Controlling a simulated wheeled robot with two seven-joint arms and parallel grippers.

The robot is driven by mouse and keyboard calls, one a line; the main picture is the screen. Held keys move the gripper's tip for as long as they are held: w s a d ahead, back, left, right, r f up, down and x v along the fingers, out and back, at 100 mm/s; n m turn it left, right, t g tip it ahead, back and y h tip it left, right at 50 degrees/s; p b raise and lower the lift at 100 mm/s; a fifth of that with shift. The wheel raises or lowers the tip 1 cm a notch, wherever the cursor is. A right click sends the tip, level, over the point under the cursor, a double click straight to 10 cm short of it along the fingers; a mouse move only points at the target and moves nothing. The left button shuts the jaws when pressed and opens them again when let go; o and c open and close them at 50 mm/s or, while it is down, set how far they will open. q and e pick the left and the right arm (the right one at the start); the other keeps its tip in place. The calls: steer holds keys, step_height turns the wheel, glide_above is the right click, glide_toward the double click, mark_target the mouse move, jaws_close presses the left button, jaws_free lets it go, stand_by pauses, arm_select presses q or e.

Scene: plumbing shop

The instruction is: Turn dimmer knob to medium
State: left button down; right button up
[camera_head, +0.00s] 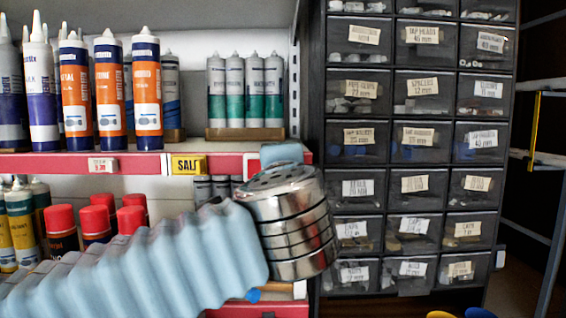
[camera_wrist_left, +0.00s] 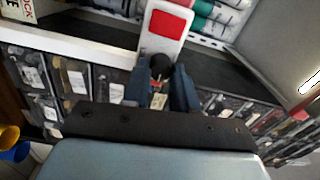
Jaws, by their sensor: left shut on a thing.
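The dimmer is a white plate with a red square (camera_wrist_left: 166,24) in the left wrist view, and its dark round knob (camera_wrist_left: 161,64) sits at the plate's lower end. My left gripper (camera_wrist_left: 163,80) has its two dark blue fingers on either side of the knob and is shut on it. Part of the knob is hidden between the fingers. In the head view my left arm reaches in from the left and hides the dimmer and my left gripper's fingers. My right gripper is in neither view.
A dark drawer cabinet (camera_head: 390,135) with several labelled bins stands right of the shelf. Shelves with red edges (camera_head: 60,166) hold cartridges (camera_head: 147,90) and red-capped cans (camera_head: 95,222). A yellow "SALE" tag (camera_head: 186,165) is on the shelf edge. Yellow and blue objects (camera_head: 479,313) show low down.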

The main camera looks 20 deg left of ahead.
arm_select(q)
steer(key=shift+f+m, duration=0.1)
steer(key=shift+m, duration=0.5)
steer(key=c, duration=1.2)
jaws_free()
steer(key=shift+s, duration=0.15)
steer(key=v, duration=1.3)
steer(key=shift+s+d+b, duration=0.15)
steer(key=shift+s+b, duration=0.15)
steer(key=shift+b, duration=0.05)
